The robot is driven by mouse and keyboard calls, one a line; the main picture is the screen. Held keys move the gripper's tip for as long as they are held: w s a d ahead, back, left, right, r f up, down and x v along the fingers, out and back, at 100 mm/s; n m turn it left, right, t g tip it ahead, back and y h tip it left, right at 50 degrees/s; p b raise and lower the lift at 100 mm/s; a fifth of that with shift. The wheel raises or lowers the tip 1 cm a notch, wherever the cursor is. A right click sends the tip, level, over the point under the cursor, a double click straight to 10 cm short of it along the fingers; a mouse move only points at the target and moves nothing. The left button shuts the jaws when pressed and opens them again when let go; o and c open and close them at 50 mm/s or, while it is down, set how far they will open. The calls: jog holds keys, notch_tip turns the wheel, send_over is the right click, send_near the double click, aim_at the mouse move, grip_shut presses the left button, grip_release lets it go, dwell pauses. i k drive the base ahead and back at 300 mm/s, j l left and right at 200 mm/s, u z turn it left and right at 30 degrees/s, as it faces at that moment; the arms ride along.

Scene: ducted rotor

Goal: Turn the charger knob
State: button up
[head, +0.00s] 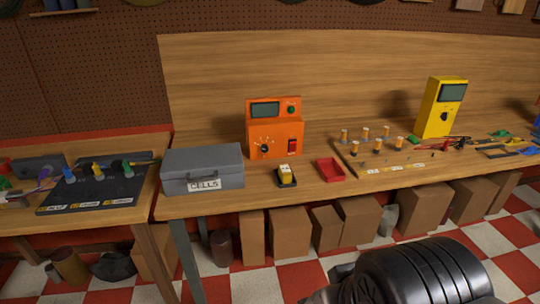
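The orange charger (260,134) stands upright on the wooden bench, left of the middle of the head view. Nothing touches the knob. My gripper's fingers do not show; only a black rounded part, seemingly of my arm, shows at the bottom right, well apart from the charger.
A grey box labelled CELLS (202,170) stands left of the charger. A small black holder with a yellow-white block (286,174) and a red tray (330,170) lie in front and right. A board with several cells (385,155) and a yellow meter (441,106) stand further right.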

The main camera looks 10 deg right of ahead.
aim_at(264, 147)
jog(key=j+z, duration=0.1)
jog(key=z, duration=0.9)
jog(key=i+j+z, duration=0.1)
jog(key=j+z, duration=0.25)
jog(key=j, duration=0.35)
jog(key=j+z, duration=0.35)
jog(key=j, duration=0.35)
jog(key=j+z, duration=0.3)
jog(key=j, duration=0.45)
jog(key=k+j+z, duration=0.15)
jog(key=j+z, duration=0.2)
jog(key=j, duration=0.6)
jog(key=i+j, duration=0.15)
jog(key=j, duration=0.15)
